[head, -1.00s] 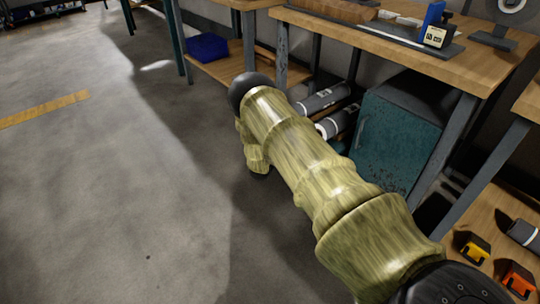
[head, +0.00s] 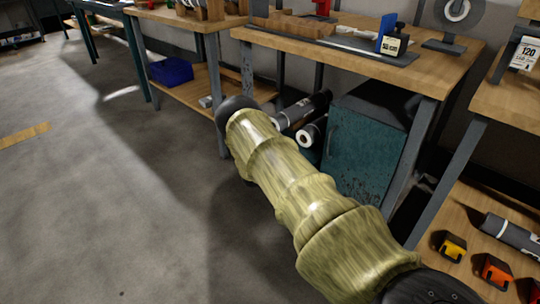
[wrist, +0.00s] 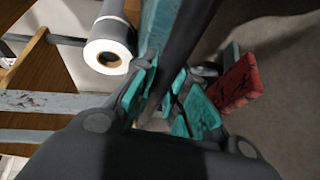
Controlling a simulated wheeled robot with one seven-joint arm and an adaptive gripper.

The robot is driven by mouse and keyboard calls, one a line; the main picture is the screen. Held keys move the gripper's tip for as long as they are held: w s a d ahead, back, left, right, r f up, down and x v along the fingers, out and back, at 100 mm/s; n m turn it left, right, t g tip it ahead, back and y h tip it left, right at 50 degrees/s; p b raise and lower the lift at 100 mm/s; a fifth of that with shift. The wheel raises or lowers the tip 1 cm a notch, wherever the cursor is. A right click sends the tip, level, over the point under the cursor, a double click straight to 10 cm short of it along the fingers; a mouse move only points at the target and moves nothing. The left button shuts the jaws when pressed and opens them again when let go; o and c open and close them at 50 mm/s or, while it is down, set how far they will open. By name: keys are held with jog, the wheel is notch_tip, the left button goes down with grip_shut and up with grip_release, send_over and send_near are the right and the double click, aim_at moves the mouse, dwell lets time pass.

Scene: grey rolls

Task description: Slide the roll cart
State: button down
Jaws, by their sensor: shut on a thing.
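The roll cart shows only in part. In the head view, two dark grey rolls with pale bands (head: 304,109) lie under the bench, left of the teal cabinet, and my arm hides what is below them. In the wrist view, a grey-white roll (wrist: 112,38) with a hollow core sits at the upper left. My gripper (wrist: 160,84) has teal fingers closed around a dark bar (wrist: 187,35), seemingly the cart's handle or post. The bar runs up and right out of the picture. In the head view, my gripper is hidden behind my arm.
A wooden workbench (head: 440,66) stands over the teal cabinet (head: 365,150). A blue bin (head: 171,71) is on a low shelf at the left. A red object (wrist: 235,84) is right of my gripper in the wrist view. The grey floor (head: 110,190) at the left is open.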

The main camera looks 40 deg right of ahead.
jog(key=shift+d+r, duration=0.1)
jog(key=shift+d, duration=0.2)
jog(key=c, duration=1.4)
grip_release()
jog(key=shift+s+d, duration=0.1)
jog(key=shift+a, duration=0.2)
jog(key=shift+a, duration=0.15)
jog(key=shift+a, duration=0.25)
jog(key=v, duration=1.1)
jog(key=shift+s, duration=0.15)
